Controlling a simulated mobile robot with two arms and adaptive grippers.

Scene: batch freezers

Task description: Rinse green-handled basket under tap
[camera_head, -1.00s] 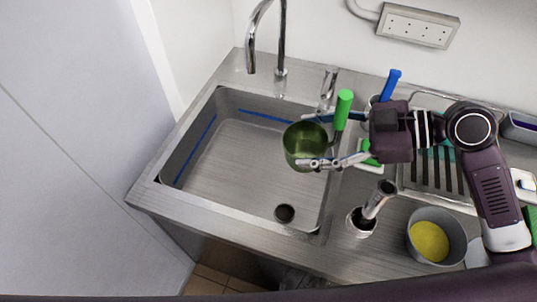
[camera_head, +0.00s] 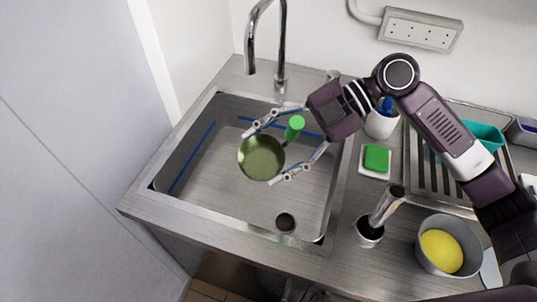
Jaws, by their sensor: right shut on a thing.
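The green-handled basket (camera_head: 261,159), a small olive-green bowl shape with a bright green upright handle (camera_head: 295,127), is over the sink basin (camera_head: 210,150). My right gripper (camera_head: 260,156) is shut on it, with one finger on its far side and one on its near side. The curved metal tap (camera_head: 283,50) stands at the sink's back rim. Its spout end is behind the basket and slightly to its left. I see no clear water stream. My left gripper is not in view.
Right of the basin are a green sponge (camera_head: 376,158) on a white dish, a metal cylinder fixture (camera_head: 385,207), a grey bowl (camera_head: 432,261) with yellow contents, and a drying rack (camera_head: 420,165). A wall socket strip (camera_head: 420,27) is behind. The basin's left part is free.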

